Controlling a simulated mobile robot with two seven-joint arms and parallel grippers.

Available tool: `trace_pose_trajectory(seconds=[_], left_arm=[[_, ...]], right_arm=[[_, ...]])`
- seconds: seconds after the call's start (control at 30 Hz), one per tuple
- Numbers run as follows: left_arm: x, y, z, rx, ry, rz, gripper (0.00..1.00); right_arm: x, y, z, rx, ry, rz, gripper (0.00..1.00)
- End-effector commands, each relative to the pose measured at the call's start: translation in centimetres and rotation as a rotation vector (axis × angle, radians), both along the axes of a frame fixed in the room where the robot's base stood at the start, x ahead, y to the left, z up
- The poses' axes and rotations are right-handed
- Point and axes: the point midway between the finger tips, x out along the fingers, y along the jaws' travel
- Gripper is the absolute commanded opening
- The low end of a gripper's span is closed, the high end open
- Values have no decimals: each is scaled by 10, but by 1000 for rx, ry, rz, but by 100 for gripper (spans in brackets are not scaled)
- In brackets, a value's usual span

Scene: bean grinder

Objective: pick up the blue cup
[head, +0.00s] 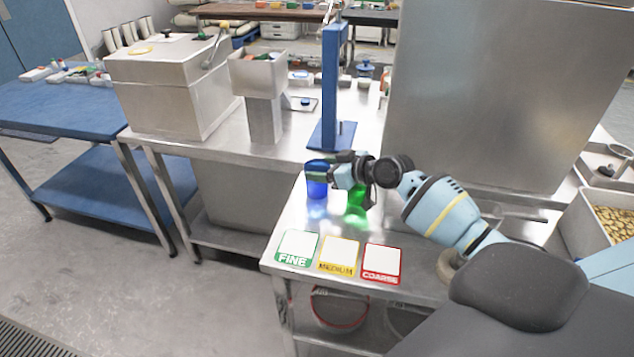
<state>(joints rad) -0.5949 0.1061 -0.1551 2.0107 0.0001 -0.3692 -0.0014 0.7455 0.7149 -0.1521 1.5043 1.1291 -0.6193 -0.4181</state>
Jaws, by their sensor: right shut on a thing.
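The blue cup (316,182) stands out at the left end of my right gripper (328,174), over the steel table (293,222). My right gripper reaches in from the right and is shut on the blue cup. Its fingers cover part of the cup's right side. The cup looks upright; whether its base touches the table is hard to tell. A green cup (356,196) is just to the right, partly hidden under the gripper. My left gripper is not in view.
Cards marked FINE (297,248), MEDIUM (339,256) and COARSE (382,263) lie along the table's front edge. A blue post (331,90) stands behind the cups. A large steel panel (490,95) rises behind my right arm. A bin of beans (612,222) is at the right.

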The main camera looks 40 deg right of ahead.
Motion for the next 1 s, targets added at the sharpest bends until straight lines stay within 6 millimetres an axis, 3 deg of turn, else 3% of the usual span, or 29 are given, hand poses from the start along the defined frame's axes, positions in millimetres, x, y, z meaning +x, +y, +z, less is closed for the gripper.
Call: trace_pose_trajectory(seconds=[0.27, 0.7, 1.0], left_arm=[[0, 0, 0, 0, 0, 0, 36], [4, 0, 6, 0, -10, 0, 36], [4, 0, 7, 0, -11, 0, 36]], right_arm=[[0, 0, 4, -1, -1, 0, 28], [0, 0, 77, -3, -4, 1, 28], [0, 0, 100, 0, 0, 0, 28]])
